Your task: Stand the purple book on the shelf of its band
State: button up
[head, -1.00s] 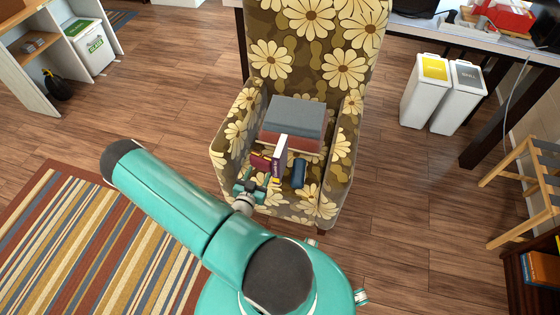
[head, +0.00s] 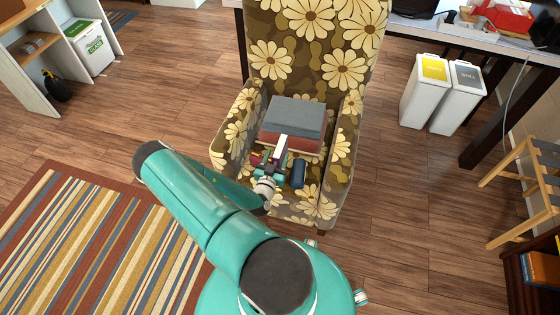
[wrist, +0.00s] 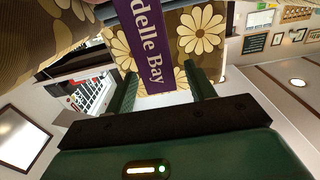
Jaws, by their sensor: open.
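The purple book (head: 281,146) stands upright on the seat of the flowered armchair (head: 225,152), its pale top edge showing in the head view. In the wrist view its purple spine (wrist: 153,50) with white lettering "delle Bay" fills the top middle. My gripper (head: 272,173) is at the near side of the book, partly covering it. In the wrist view the two fingers of my gripper (wrist: 161,82) are apart, one either side of the book's spine. I cannot tell whether they touch it.
A stack of large books (head: 296,115) lies behind the purple book. A dark blue rolled or rounded item (head: 299,173) is close on the right. A bookcase (head: 515,285) with orange books stands at lower right, and pale shelving (head: 30,85) at upper left. Floor left of the chair is open.

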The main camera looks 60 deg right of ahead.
aim_at(279, 148)
jog(key=d, duration=0.4)
jog(key=shift+w+d+r, duration=0.2)
jog(key=shift+w, duration=0.2)
grip_shut()
jog(key=shift+r, duration=0.1)
jog(key=shift+r, duration=0.7)
jog(key=a+r, duration=0.1)
jog(key=r, duration=0.1)
jog(key=s+a+r, duration=0.1)
jog(key=r, duration=0.1)
jog(key=s+a+r, duration=0.1)
jog(key=a+r, duration=0.1)
jog(key=r, duration=0.1)
jog(key=shift+a, duration=0.1)
jog(key=s+a+r, duration=0.4)
jog(key=a, duration=0.4)
jog(key=shift+s+a+r, duration=0.2)
jog(key=shift+r, duration=0.05)
